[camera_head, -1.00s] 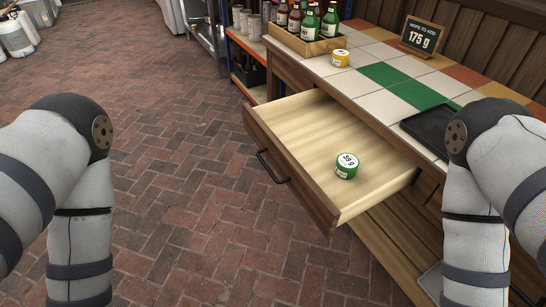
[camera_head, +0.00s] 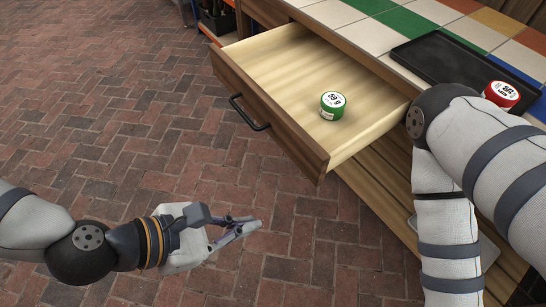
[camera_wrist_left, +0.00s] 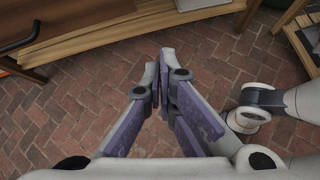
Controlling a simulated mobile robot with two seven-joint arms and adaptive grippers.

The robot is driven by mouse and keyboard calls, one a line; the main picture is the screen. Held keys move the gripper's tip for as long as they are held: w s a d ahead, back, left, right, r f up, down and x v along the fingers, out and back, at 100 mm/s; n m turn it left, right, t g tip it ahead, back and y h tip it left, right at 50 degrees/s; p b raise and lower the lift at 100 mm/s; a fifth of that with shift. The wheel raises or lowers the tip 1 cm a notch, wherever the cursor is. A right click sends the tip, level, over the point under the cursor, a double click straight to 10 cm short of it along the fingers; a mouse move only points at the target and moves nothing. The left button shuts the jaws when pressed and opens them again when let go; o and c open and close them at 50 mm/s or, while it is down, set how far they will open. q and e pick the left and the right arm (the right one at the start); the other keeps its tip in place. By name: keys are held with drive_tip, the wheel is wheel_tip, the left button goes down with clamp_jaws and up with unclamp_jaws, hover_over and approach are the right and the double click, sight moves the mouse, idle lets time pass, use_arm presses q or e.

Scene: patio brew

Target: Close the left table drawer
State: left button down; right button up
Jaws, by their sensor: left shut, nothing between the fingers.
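The left table drawer (camera_head: 262,113) is pulled far out of the table, with its dark bar handle (camera_head: 249,112) on the front. A green tin with a white label (camera_head: 332,104) stands inside it. My left gripper (camera_head: 252,226) is shut and empty, over the brick floor in front of the drawer and apart from it. In the left wrist view the closed fingers (camera_wrist_left: 164,62) point toward the table's lower edge, and the handle (camera_wrist_left: 18,38) shows at top left. My right arm is at the right; its gripper is out of view.
The tiled tabletop (camera_head: 335,14) holds a black tray (camera_head: 450,58) and a red tin (camera_head: 500,94). A slatted lower shelf (camera_head: 385,185) lies under the drawer. The brick floor (camera_head: 110,110) left of the drawer is clear.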

use_arm(q)
drive_tip(key=w+r+n+t+h, duration=0.1)
drive_tip(key=w+r+n+t, duration=0.15)
drive_tip(key=w+r, duration=0.2)
drive_tip(key=shift+n+g, duration=0.25)
drive_tip(key=x, duration=0.8)
drive_tip(key=r+b+x, duration=0.1)
drive_tip(key=x, duration=0.3)
drive_tip(key=shift+w+d, duration=0.3)
drive_tip(key=shift+d, duration=0.15)
drive_tip(key=shift+w+d, duration=0.35)
drive_tip(key=shift+d, duration=0.25)
use_arm(e)
drive_tip(key=shift+x, duration=0.9)
drive_tip(key=shift+s, duration=0.2)
